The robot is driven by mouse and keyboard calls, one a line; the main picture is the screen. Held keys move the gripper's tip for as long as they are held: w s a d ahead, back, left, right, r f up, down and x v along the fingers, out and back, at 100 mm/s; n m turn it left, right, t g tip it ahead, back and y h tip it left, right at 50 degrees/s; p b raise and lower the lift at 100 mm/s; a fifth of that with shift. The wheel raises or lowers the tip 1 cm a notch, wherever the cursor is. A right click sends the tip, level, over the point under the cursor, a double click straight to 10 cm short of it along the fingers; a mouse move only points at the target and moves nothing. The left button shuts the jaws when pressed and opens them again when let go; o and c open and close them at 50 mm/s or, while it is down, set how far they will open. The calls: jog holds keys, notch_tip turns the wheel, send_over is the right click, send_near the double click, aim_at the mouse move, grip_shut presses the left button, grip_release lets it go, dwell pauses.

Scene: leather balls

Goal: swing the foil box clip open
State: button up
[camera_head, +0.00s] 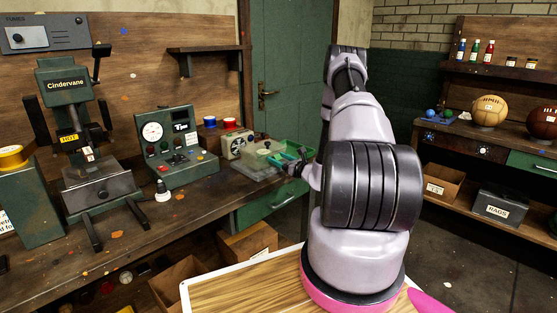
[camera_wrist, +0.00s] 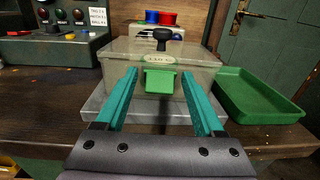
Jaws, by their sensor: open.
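The foil box (camera_wrist: 120,62) is a see-through, greyish box with a lid and a black knob (camera_wrist: 162,36); its label is too small to read surely. It sits on a pale slab (camera_wrist: 95,105) on the bench. A green clip (camera_wrist: 160,81) hangs at the middle of its front, under the lid's edge. My gripper (camera_wrist: 159,72) is open, its two teal fingers pointing at the box front, one on each side of the clip with gaps. I see no contact. In the head view the box (camera_head: 256,160) is at the bench's right end, with my arm reaching to it.
A green tray (camera_wrist: 258,103) lies just right of the box. Red and blue spools (camera_wrist: 160,17) stand behind it on a pale device. A control panel (camera_wrist: 60,25) is at left. The bench's front edge runs below the slab. A hot press (camera_head: 85,165) stands farther left.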

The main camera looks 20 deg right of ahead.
grip_shut()
jog(key=shift+f, duration=0.1)
jog(key=t, duration=0.1)
jog(key=f+t, duration=0.1)
jog(key=t+y, duration=0.1)
jog(key=t, duration=0.1)
jog(key=shift+s+d+f, duration=0.15)
jog(key=shift+s+f, duration=0.05)
jog(key=shift+s, duration=0.05)
jog(key=shift+f+t+y, duration=0.25)
jog(key=shift+t+y, duration=0.05)
jog(key=shift+t, duration=0.45)
jog(key=shift+f+t+y, duration=0.2)
jog(key=shift+t+y, duration=0.1)
jog(key=shift+t, duration=0.45)
grip_release()
jog(key=shift+w, duration=0.1)
